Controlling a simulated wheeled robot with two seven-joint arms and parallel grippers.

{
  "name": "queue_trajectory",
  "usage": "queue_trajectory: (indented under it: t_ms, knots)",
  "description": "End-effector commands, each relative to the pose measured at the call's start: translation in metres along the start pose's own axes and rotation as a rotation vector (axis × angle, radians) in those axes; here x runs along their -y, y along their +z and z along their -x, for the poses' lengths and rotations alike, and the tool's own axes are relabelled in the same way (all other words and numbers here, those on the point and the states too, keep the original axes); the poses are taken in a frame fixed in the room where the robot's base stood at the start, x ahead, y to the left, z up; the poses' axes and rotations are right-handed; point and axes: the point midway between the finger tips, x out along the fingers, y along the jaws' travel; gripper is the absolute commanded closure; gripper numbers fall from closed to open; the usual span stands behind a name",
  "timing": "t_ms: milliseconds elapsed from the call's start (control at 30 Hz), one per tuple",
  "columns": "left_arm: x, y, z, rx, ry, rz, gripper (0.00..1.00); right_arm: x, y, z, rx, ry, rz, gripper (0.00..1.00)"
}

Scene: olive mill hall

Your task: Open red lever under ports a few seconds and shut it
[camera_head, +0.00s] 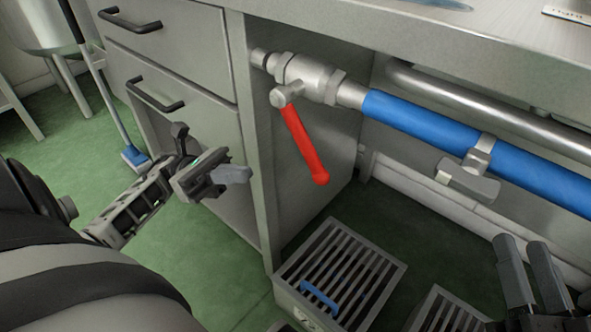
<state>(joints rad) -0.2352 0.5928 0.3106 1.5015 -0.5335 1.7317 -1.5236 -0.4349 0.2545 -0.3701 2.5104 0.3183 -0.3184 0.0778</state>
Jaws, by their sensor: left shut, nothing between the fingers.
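The red lever (304,144) hangs from a metal valve (302,76) on the pipe under the worktop. It slants down and a little right, across the pipe's line. My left gripper (232,176) is shut and empty, to the left of the lever in front of the cabinet side, apart from the lever. My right gripper (530,272) is at the lower right edge, pointing up, well away from the lever. Its two fingers show, but how far they are parted is unclear. No ports can be made out.
A blue pipe (420,121) runs right from the valve, with a grey handle-like fitting (467,181) below it. A grey drawer cabinet (185,50) stands left. A slatted crate (388,268) sits on the green floor below. The worktop (420,34) overhangs the pipe.

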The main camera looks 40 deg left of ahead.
Motion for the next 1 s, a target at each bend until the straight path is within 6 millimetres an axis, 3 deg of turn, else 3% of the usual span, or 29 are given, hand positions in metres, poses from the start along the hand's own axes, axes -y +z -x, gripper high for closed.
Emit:
queue_trajectory:
  t_ms: [300, 500, 700, 1000]
  knots:
    - [0.001, 0.0, -0.07, 0.003, -0.003, 0.001, 1.0, 0.0, 0.002, 0.001, 0.011, 0.003, -0.013, 0.64]
    - [0.0, 0.0, -0.1, 0.003, -0.003, 0.002, 1.0, -0.001, -0.001, -0.001, -0.01, -0.001, 0.011, 0.64]
    - [0.0, 0.0, -0.113, 0.004, 0.001, 0.003, 1.0, -0.001, -0.003, -0.001, -0.024, -0.003, 0.021, 0.64]
    - [0.0, 0.0, -0.114, 0.003, 0.001, 0.004, 1.0, 0.0, -0.004, -0.001, -0.025, -0.005, 0.024, 0.64]
